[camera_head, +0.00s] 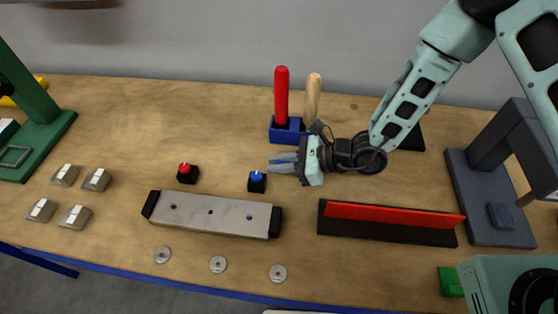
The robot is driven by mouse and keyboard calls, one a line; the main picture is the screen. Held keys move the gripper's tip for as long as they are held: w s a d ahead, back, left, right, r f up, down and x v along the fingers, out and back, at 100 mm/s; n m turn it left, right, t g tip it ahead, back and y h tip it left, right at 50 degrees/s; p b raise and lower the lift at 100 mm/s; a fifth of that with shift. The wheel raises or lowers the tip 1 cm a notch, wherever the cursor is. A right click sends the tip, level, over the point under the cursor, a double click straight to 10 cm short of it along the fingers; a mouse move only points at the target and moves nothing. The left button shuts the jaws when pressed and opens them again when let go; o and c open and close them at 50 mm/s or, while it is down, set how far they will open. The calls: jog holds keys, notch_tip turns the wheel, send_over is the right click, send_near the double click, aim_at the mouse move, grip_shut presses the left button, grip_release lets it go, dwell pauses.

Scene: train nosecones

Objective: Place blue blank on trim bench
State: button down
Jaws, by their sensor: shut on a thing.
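My gripper (283,162) is above the wooden table near its middle, pointing left. It is shut on a small blue-grey piece, seemingly the blue blank; the fingers hide most of it, and its shape is hard to tell. No label marks which fixture is the trim bench. A long grey plate (232,216) with black ends and red, dark and blue spots lies in front of my gripper, to the left. A small black block with a blue top (257,180) stands just left of and in front of the fingertips.
A red-topped black block (187,173) stands farther left, near several grey wedges (64,175). A blue holder (287,132) with upright handles stands behind my gripper. A red bar (390,214) lies front right, and a dark grey machine (482,190) stands right.

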jog(key=shift+f, duration=0.2)
jog(key=c, duration=1.7)
grip_release()
